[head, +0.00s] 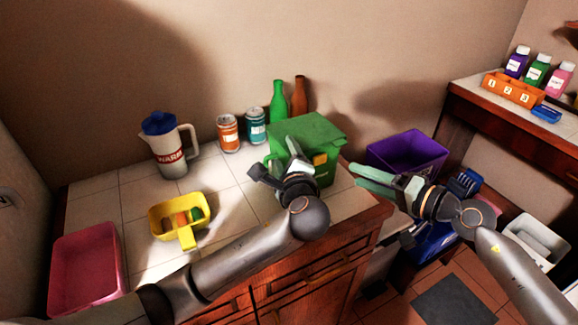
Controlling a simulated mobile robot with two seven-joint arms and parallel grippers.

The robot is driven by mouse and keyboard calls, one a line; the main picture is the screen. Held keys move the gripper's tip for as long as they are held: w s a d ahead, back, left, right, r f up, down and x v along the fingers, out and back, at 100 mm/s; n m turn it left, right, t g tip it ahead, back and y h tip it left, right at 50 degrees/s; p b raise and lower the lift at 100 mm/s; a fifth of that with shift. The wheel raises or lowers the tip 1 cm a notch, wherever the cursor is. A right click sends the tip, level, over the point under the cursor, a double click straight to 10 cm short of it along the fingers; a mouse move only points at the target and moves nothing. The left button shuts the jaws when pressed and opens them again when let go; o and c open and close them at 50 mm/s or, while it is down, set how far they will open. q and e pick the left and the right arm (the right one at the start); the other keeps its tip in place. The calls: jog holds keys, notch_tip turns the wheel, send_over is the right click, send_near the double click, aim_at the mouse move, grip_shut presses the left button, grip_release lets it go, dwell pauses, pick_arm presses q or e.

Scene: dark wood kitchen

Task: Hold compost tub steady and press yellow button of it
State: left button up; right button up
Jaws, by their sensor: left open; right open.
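The green compost tub (312,128) stands near the right end of the tiled counter, its lid down.
A jug (168,150), two cans (228,134) and green and brown bottles (278,100) stand on the counter. A yellow container (160,222) and pink tray (85,265) are at left. A purple bin (400,150) sits beyond my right gripper.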

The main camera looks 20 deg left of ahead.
aim_at(282, 149)
pick_arm(q)
jog(key=shift+x, duration=1.55)
jog(key=shift+s, duration=0.1)
grip_shut()
jog(key=shift+f, duration=0.1)
